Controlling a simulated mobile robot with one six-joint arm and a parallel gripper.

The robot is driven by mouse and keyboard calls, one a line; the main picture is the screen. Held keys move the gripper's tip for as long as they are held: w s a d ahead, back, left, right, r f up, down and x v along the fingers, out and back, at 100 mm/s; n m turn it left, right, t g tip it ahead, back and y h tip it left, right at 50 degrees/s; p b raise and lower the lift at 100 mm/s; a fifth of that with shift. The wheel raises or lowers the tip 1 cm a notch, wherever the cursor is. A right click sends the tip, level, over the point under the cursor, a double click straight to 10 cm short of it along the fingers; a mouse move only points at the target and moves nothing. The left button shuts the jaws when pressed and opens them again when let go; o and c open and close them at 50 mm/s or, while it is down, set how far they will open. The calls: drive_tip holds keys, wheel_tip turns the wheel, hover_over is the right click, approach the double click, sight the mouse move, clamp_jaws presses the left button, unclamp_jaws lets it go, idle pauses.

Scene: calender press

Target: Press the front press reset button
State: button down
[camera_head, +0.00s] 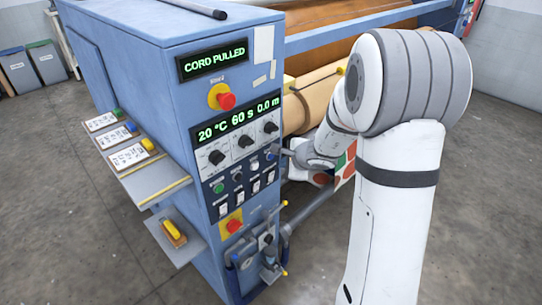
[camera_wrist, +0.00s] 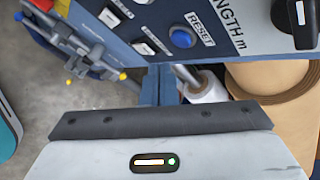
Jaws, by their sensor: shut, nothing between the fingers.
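The blue reset button (camera_wrist: 183,38) sits in a dark ring beside a RESET label on the press's front control panel in the wrist view. In the head view my gripper (camera_head: 274,151) is at the panel's right edge, close to the button. I cannot tell whether it touches the panel.
Dials (camera_head: 244,140), rocker switches and a green button (camera_head: 218,188) surround the spot. Red stop buttons are above (camera_head: 226,101) and below (camera_head: 233,225). A valve assembly (camera_head: 268,245) juts out under the panel. The roller (camera_head: 315,95) lies behind my arm. Shelves (camera_head: 150,180) project left.

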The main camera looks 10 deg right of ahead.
drive_tip(key=shift+w+a, duration=0.4)
drive_tip(key=shift+w, duration=0.2)
drive_tip(key=shift+w+a, duration=0.1)
idle(1.6)
drive_tip(key=shift+w+a, duration=0.2)
drive_tip(key=shift+w, duration=0.1)
drive_tip(key=shift+w+a, duration=0.2)
drive_tip(key=shift+w, duration=0.05)
idle(0.7)
drive_tip(key=shift+b, duration=0.3)
drive_tip(key=shift+s+d+b, duration=0.35)
drive_tip(key=shift+s+d, duration=0.15)
drive_tip(key=shift+s, duration=0.15)
drive_tip(key=s+d, duration=0.1)
drive_tip(key=s, duration=0.1)
drive_tip(key=s+d+b, duration=0.1)
drive_tip(key=s+d, duration=0.1)
idle(0.4)
